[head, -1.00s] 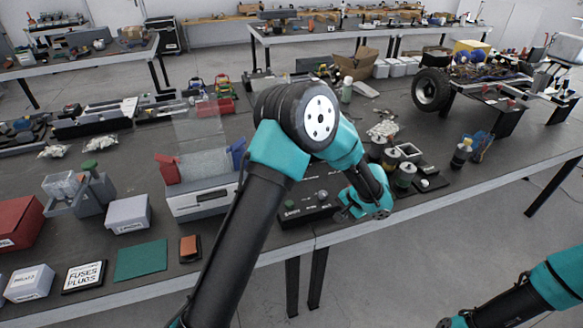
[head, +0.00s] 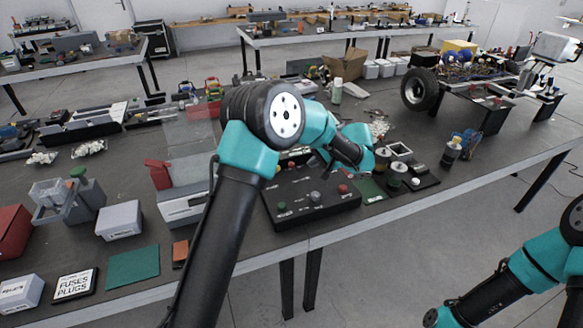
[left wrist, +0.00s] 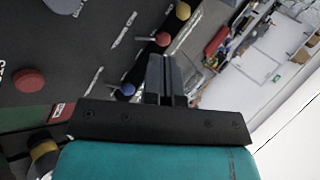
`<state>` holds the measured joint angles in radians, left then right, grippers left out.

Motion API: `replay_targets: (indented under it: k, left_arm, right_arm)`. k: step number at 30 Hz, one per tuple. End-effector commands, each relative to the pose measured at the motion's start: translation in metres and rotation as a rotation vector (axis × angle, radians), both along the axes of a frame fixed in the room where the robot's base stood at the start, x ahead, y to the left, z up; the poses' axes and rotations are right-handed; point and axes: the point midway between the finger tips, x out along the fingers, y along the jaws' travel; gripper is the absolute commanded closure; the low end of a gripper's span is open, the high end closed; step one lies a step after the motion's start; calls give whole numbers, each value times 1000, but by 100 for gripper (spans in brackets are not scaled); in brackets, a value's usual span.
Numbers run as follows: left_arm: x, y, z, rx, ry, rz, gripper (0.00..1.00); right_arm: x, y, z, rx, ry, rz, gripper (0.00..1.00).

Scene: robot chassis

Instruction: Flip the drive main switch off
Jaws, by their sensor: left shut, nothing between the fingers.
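The dark control panel (head: 290,212) lies on the table near its front edge. The left wrist view shows small levers with a blue tip (left wrist: 127,90), a red tip (left wrist: 163,40) and a yellow tip (left wrist: 183,11), plus a round red button (left wrist: 30,80). I cannot read which is the drive main switch. My left gripper (left wrist: 166,62) is shut and empty, close beside the blue and red levers; contact is unclear. My right gripper is out of view.
A wheel (head: 420,89) and chassis are at the back right. The panel's front strip is clear.

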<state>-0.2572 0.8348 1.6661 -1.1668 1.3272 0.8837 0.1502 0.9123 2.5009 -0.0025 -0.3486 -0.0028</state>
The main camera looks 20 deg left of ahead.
Motion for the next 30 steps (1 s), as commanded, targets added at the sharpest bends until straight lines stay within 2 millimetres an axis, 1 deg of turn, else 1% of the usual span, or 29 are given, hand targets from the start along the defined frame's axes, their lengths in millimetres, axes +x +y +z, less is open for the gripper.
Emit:
replay_targets:
  k: [5, 8, 22, 25, 30]
  left_arm:
    - [1, 9, -9, -1, 2, 2, 100]
    - [1, 18, -18, 0, 4, 1, 100]
    - [6, 74, -74, -2, 4, 2, 100]
    - [8, 90, -72, -1, 1, 2, 100]
    - [10, 106, -73, -1, 1, 1, 100]
  right_arm:
    - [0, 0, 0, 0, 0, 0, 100]
    - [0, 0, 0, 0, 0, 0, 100]
    - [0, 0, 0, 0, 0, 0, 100]
    - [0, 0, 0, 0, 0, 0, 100]
    - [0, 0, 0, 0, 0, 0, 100]
